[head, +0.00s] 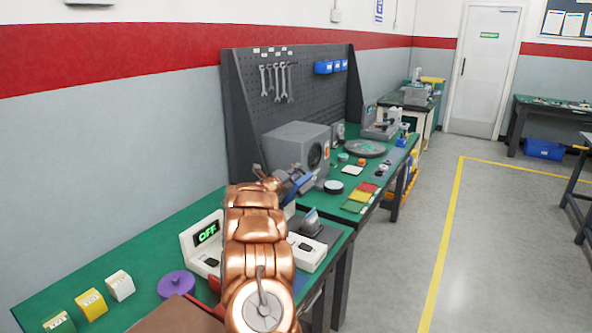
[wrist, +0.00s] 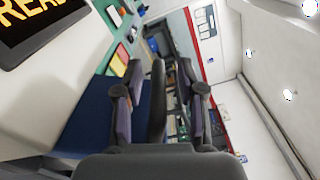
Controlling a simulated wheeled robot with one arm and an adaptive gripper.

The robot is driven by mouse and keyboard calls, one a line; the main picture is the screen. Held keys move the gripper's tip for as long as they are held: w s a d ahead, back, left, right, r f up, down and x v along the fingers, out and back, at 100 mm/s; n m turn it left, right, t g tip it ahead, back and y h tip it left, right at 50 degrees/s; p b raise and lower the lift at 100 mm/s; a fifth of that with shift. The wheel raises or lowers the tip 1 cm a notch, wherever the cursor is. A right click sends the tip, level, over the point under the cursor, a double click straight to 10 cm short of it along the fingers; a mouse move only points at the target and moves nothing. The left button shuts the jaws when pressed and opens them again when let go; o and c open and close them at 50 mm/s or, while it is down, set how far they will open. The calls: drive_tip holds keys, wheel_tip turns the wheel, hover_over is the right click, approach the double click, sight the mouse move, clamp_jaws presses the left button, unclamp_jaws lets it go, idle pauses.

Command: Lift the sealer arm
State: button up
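In the wrist view, my gripper (wrist: 162,92) is open, one finger on each side of a dark upright bar (wrist: 157,105). Gaps show on both sides of the bar. It may be the sealer arm's handle, but I cannot tell for sure. A white housing with a dark display (wrist: 38,28) reading "READ", partly cut off, is at the upper left. In the head view, a blue, tilted bar-like part (head: 300,184) shows just beyond my copper arm's end, with a bit of white beneath it. My fingers are not clear there, and my arm hides much of the device.
A white device with an "OFF" display (head: 206,233) stands left of my arm. A white unit (head: 307,252) is to its right. A purple disc (head: 176,283) and small labelled blocks (head: 91,304) lie on the green bench. A grey box (head: 297,146) stands behind.

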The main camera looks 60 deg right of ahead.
drive_tip(key=shift+d+f, duration=0.1)
drive_tip(key=shift+d, duration=0.45)
clamp_jaws()
drive_tip(key=shift+w, duration=0.1)
idle(0.4)
